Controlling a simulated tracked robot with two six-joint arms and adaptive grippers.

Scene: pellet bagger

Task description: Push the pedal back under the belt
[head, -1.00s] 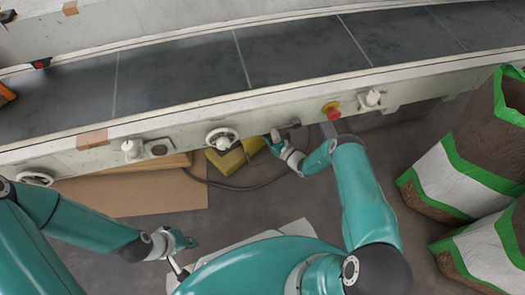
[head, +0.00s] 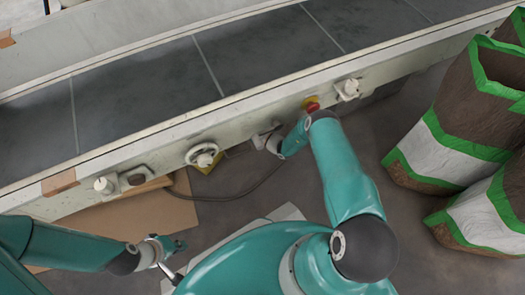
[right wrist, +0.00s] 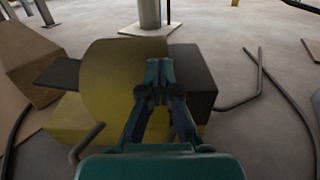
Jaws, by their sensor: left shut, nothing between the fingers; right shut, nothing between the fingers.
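The yellow pedal (head: 207,167) shows only as a small strip below the belt's side rail in the head view; the rail hides most of it. In the right wrist view the pedal (right wrist: 105,70) is large, with a curved yellow hood, a yellow base and dark parts at both sides. My right gripper (right wrist: 158,66) is shut and empty, its fingertips in front of the hood; I cannot tell whether they touch it. In the head view its fingers are hidden at the rail. My left gripper (head: 180,246) is shut and empty, low at the left, away from the pedal.
The belt (head: 150,85) runs across the top, with a handwheel (head: 203,155) and a red stop button (head: 312,104) on its rail. A cable (head: 235,195) lies on the floor. Cardboard (head: 130,218) lies at left. Tall bags (head: 455,140) stand at right.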

